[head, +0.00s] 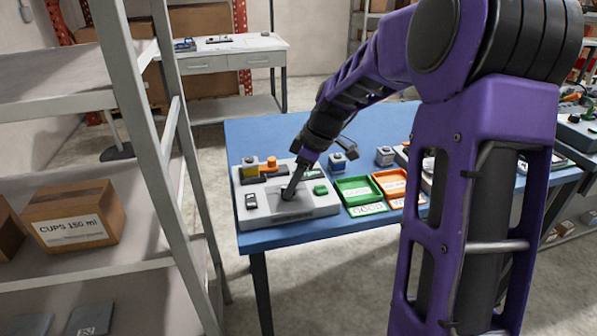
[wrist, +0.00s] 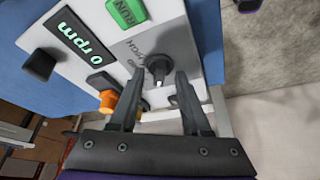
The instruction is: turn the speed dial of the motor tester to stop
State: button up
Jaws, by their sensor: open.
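The motor tester (head: 312,205) is a light grey box on the front left of the blue table. My gripper (head: 289,194) points down over its middle, hiding the dial in the head view. In the wrist view, the speed dial (wrist: 158,66) is a dark round knob with a small white mark, on a grey panel. My open gripper (wrist: 157,77) has one fingertip on each side of the dial, with gaps visible; I cannot tell how deep the tips reach. The display (wrist: 80,42) reads 0 rpm. A green RUN button (wrist: 126,12) sits beside the panel.
A grey shelf post (head: 170,160) stands left of the table.

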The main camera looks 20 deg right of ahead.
jog(key=p+v, duration=0.2)
jog(key=v, duration=1.5)
jog(key=shift+r+p, duration=0.15)
jog(key=shift+p, duration=0.15)
